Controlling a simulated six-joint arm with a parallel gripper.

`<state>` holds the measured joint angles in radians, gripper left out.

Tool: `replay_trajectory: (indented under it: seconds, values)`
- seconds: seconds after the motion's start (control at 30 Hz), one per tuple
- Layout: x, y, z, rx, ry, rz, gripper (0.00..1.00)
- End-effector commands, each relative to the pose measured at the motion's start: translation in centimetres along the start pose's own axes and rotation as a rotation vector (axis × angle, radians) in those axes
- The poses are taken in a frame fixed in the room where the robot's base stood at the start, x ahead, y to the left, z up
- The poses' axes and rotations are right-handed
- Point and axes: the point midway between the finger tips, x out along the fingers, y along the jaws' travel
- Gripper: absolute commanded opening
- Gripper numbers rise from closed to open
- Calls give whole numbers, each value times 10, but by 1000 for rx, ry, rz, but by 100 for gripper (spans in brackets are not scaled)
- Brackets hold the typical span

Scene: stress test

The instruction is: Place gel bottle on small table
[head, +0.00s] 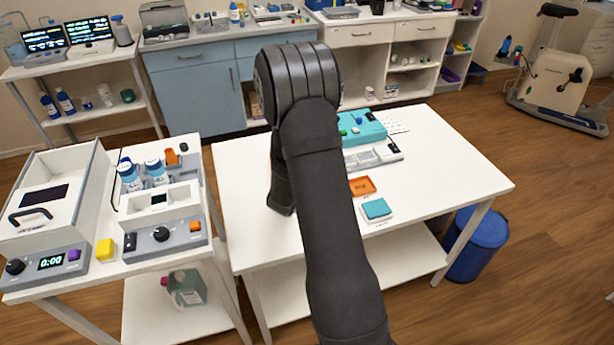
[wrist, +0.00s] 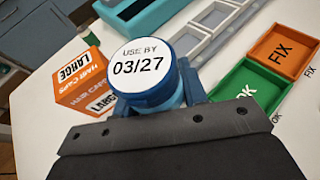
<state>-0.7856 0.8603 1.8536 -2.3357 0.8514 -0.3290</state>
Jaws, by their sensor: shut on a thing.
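My gripper (wrist: 160,98) is shut on a bottle (wrist: 145,72) with a round white top marked "USE BY 03/27" and blue sides. I see it from above in the wrist view. Most of its body is hidden, so I cannot tell whether its base touches the surface. It is over or on the white table (head: 450,170). In the head view my dark arm hides the gripper and the held bottle. Two blue-and-white bottles (head: 130,177) stand on the left cart.
An orange "HAIR CAPS" box (wrist: 80,82) is close left of the bottle. An orange "FIX" tray (wrist: 281,50) and a green "OK" tray (wrist: 247,92) lie to the right. A teal case (head: 366,130) is farther back. The table's right side is clear.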

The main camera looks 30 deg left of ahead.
Motion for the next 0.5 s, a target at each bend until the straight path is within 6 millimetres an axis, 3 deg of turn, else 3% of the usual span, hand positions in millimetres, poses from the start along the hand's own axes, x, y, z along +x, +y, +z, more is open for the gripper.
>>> replay_trajectory:
  seconds: [0.13, 0.5]
  values:
    - [6, 0, -16, -1, 1, 0, 10]
    - [8, 0, -20, -1, 0, 0, 10]
